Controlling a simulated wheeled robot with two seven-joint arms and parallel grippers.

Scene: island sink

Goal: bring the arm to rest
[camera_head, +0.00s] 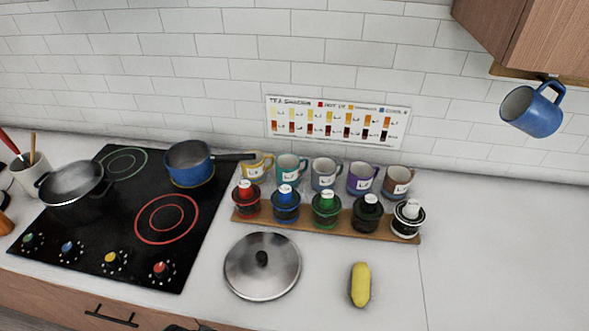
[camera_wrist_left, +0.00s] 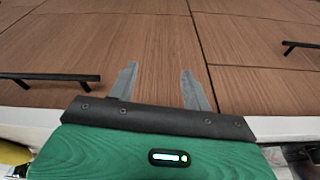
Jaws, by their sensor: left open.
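My left gripper (camera_wrist_left: 158,72) shows in the left wrist view with its two grey fingers apart and nothing between them. It faces the brown wooden cabinet fronts (camera_wrist_left: 230,35), and no object touches its fingers. In the head view only a small dark piece shows at the bottom edge, and I cannot tell which part of my arm it is. My right gripper is in neither view.
A black cooktop (camera_head: 115,235) holds a dark pot (camera_head: 75,192) and a blue saucepan (camera_head: 188,165). A pot lid (camera_head: 262,280), a yellow object (camera_head: 360,284) and a wooden rack (camera_head: 330,227) with jars sit on the counter. A blue mug (camera_head: 535,112) hangs at right. The right counter is clear.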

